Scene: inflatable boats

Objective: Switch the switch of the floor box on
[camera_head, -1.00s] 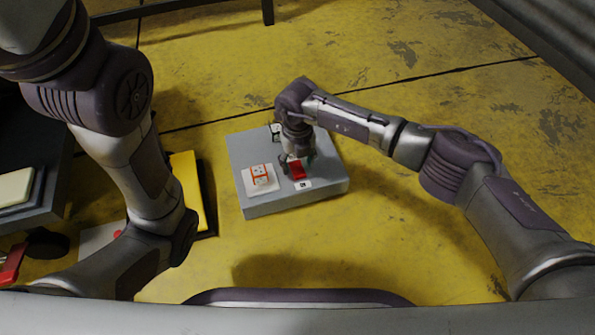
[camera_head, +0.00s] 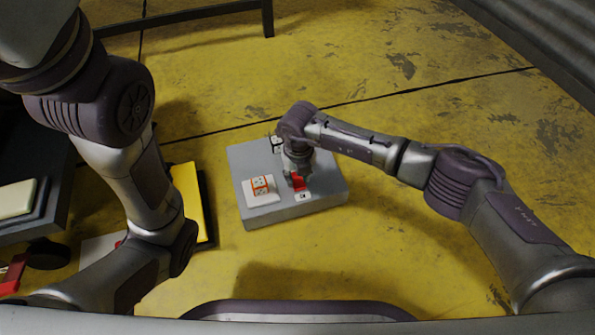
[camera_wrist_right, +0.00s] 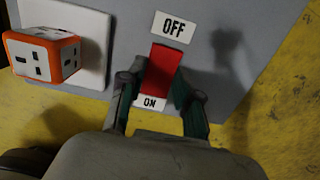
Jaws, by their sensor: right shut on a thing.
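The floor box (camera_head: 328,178) is a low grey slab on the yellow floor, at the centre of the head view. Its red switch (camera_head: 298,184) shows under my right gripper (camera_head: 297,179). In the right wrist view the red switch (camera_wrist_right: 162,72) lies between an OFF label (camera_wrist_right: 174,27) and an ON label (camera_wrist_right: 151,104). The two fingers of my right gripper (camera_wrist_right: 158,92) are shut on the switch from both sides, nearer its ON end. The tilt of the switch is hard to tell. My left arm comes down the left side; its gripper is out of view.
A white socket plate with an orange-and-white cube plug (camera_head: 262,185) sits on the box, left of the switch. A yellow panel (camera_head: 187,200) lies left of the box, partly behind my left arm. A dark bench leg (camera_head: 267,18) stands at the back. Floor right of the box is clear.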

